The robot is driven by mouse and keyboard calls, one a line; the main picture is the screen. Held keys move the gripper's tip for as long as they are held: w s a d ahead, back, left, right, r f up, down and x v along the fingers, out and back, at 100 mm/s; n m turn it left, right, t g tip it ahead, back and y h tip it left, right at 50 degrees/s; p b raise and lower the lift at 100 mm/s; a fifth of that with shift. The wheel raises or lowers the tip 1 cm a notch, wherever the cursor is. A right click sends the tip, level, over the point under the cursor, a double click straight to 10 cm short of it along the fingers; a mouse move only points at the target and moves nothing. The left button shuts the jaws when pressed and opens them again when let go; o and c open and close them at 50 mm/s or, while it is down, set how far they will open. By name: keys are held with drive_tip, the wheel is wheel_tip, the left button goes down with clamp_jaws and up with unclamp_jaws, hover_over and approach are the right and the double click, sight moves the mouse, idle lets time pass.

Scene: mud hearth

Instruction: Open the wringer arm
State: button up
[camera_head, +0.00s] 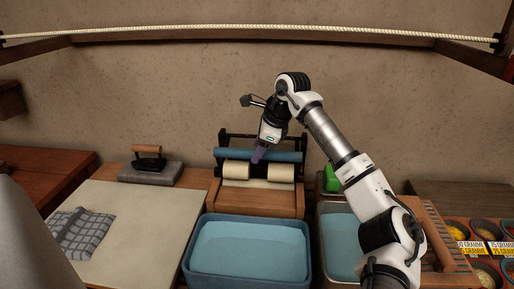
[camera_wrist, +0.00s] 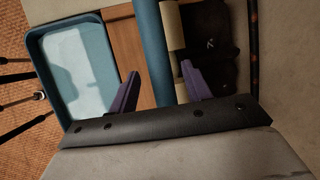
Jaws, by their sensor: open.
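The wringer (camera_head: 257,200) stands behind the blue tub, with a wooden base, a dark frame and cream rollers. A blue bar (camera_head: 287,156), which looks to be the wringer arm, lies across it above the rollers. My gripper (camera_head: 257,157) points down at the middle of this bar, its purple fingers hiding part of it. In the wrist view my gripper (camera_wrist: 160,70) is open, with one finger on each side of the blue bar (camera_wrist: 150,45). I cannot tell whether the fingers touch it. A cream roller (camera_wrist: 172,25) shows beside the bar.
A blue tub (camera_head: 248,277) of water stands in front of the wringer, and another basin (camera_head: 340,245) is to its right. A green block (camera_head: 331,179) is behind that basin. An iron (camera_head: 149,160) and a folded checked cloth (camera_head: 80,233) are at left. A rope (camera_head: 200,30) spans above.

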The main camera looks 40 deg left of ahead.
drive_tip(key=shift+a+f, duration=0.25)
drive_tip(key=shift+f, duration=0.25)
drive_tip(key=shift+c, duration=0.3)
clamp_jaws()
drive_tip(key=shift+r, duration=0.1)
